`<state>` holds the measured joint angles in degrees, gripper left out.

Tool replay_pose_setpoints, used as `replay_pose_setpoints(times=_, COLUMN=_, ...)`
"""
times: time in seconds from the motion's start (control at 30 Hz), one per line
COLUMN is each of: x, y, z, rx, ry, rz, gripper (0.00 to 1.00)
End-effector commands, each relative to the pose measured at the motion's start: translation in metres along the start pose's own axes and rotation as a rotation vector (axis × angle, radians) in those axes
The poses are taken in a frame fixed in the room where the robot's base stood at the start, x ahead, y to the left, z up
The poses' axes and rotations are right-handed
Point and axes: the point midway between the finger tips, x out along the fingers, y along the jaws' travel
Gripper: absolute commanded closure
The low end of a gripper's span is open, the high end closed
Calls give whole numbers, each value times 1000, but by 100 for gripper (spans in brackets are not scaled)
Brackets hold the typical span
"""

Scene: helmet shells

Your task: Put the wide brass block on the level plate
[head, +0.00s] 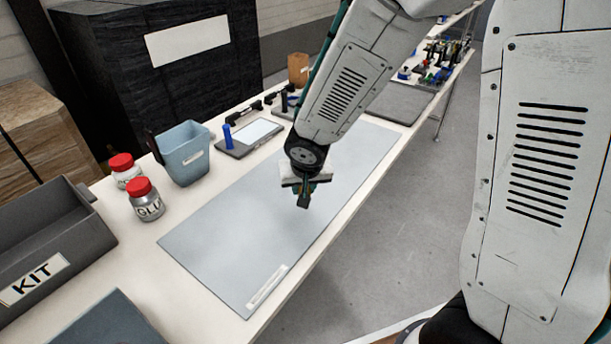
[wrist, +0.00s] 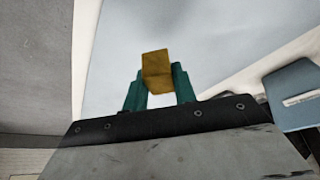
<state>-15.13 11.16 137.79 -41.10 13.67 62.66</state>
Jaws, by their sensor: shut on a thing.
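The brass block (wrist: 157,70) is between the two teal fingers of my gripper (wrist: 158,95) in the wrist view, its end standing out past the fingertips. My gripper (head: 304,198) shows in the head view over the large pale mat, pointing down, with a small dark shape at its tip; the block's colour cannot be made out there. A flat grey plate with a pale panel (head: 257,132) and a blue upright knob (head: 228,136) lies on the table behind the mat; I cannot tell for sure that it is the level plate.
The pale mat (head: 215,255) is bare around my gripper. A blue bin (head: 183,158), red-lidded jars (head: 146,205) and a grey KIT tray (head: 50,240) stand at left. An orange-brown container (head: 298,70) and dark tools stand behind. The table's front edge drops to the floor.

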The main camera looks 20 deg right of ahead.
Motion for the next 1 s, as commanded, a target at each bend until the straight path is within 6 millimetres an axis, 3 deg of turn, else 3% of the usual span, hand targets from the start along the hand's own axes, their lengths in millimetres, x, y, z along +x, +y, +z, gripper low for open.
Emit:
replay_pose_setpoints(times=0.17, x=10, y=8, z=-3, rx=5, ry=0, rz=1, gripper=100)
replay_pose_setpoints(times=0.7, x=65, y=60, z=-107, rx=5, ry=2, rz=1, gripper=100)
replay_pose_setpoints(times=1.0, x=77, y=69, z=-123, rx=2, ry=0, rz=1, gripper=100)
